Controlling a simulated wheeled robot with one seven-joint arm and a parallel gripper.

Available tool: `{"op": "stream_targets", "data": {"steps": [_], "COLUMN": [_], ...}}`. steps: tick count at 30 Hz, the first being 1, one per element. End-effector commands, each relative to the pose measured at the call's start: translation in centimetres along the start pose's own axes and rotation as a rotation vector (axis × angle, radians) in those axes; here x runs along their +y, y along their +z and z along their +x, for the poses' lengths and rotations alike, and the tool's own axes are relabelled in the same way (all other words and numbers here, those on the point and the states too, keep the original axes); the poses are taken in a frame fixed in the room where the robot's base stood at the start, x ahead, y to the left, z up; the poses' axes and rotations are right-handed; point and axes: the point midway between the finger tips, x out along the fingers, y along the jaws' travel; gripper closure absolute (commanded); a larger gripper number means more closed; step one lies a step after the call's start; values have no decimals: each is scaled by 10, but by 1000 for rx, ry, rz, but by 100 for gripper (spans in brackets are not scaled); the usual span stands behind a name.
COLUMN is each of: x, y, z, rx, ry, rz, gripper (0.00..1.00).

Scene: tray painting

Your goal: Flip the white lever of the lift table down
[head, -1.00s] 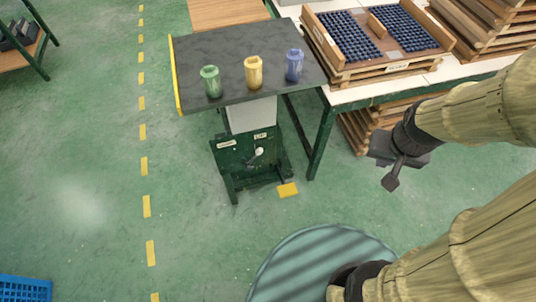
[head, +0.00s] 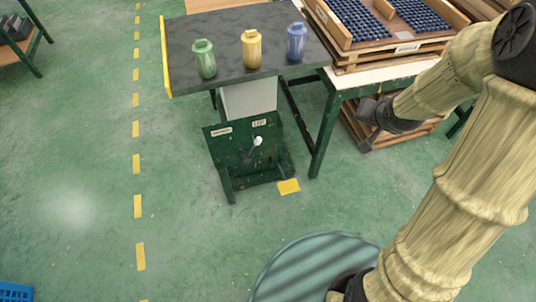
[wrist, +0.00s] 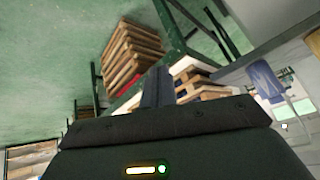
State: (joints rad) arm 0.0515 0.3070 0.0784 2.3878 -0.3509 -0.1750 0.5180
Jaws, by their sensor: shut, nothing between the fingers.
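The lift table (head: 185,75) has a dark speckled top with a yellow left edge and a dark green panel (head: 225,155) below. The white-knobbed lever (head: 258,141) sticks out of this panel, tilted up to the right, under a label that appears to read LIFT. My gripper (head: 367,143) is shut and empty, to the right of the lever and well apart from it, in front of stacked wooden trays. Its dark shut fingers (wrist: 157,88) show in the wrist view, where I cannot make out the lever.
Green (head: 205,60), yellow (head: 252,50) and blue (head: 296,42) canisters stand on the lift table. A workbench (head: 400,80) with a wooden tray of dark blue parts (head: 350,35) adjoins on the right. Open green floor lies left of and before the panel.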

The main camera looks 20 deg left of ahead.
Motion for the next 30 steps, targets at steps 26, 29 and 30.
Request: {"op": "stream_targets", "data": {"steps": [26,29,30], "x": [-111,-117,-119], "y": [100,121,129], "z": [299,319,326], "rx": [-17,-94,-129], "ry": [-990,-1121,-1173], "rz": [545,627,659], "gripper": [100,100,100]}}
